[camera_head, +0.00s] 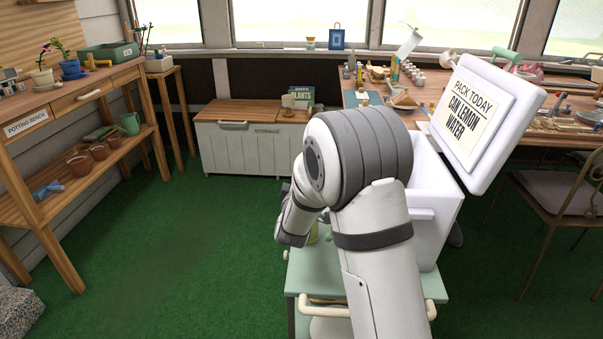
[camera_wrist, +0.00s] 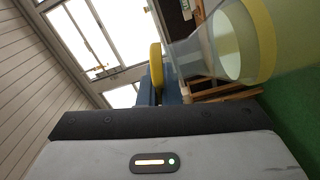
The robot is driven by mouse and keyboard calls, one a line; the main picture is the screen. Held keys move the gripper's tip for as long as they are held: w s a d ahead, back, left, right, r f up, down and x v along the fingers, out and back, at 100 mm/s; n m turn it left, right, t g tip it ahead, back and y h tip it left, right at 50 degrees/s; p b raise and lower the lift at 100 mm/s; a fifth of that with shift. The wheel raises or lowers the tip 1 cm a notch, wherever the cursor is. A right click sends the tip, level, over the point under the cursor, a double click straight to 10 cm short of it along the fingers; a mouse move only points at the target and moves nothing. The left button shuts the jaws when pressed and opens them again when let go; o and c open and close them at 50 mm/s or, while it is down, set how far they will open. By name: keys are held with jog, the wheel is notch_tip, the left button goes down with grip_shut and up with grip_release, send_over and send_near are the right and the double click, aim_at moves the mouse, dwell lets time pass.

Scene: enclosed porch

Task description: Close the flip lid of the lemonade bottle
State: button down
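The lemonade bottle shows in the wrist view as a clear, tilted-looking body (camera_wrist: 226,42) with a yellow band around its wide end. A rounded yellow piece (camera_wrist: 156,64), seen nearly edge-on, stands to its left; it looks like the raised flip lid, but its hinge is not clear. My gripper (camera_wrist: 158,92) is just below the yellow piece in that view, its dark blue-grey fingers small and partly hidden behind its own housing. I cannot tell whether they touch it or how far apart they are. In the head view my arm hides the gripper and nearly all of the bottle.
A mint-green cart (camera_head: 313,268) stands under my arm. On it, right of the arm, is a white cooler (camera_head: 432,205) with its labelled lid (camera_head: 485,118) raised. A potting bench (camera_head: 85,95) is at left, a storage chest (camera_head: 245,140) behind. Green floor at left is clear.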

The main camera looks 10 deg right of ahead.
jog(key=shift+a+f+n+p, duration=0.1)
jog(key=shift+f+n+p, duration=0.35)
jog(key=shift+n, duration=0.95)
jog(key=shift+f, duration=0.2)
jog(key=c, duration=1.6)
grip_release()
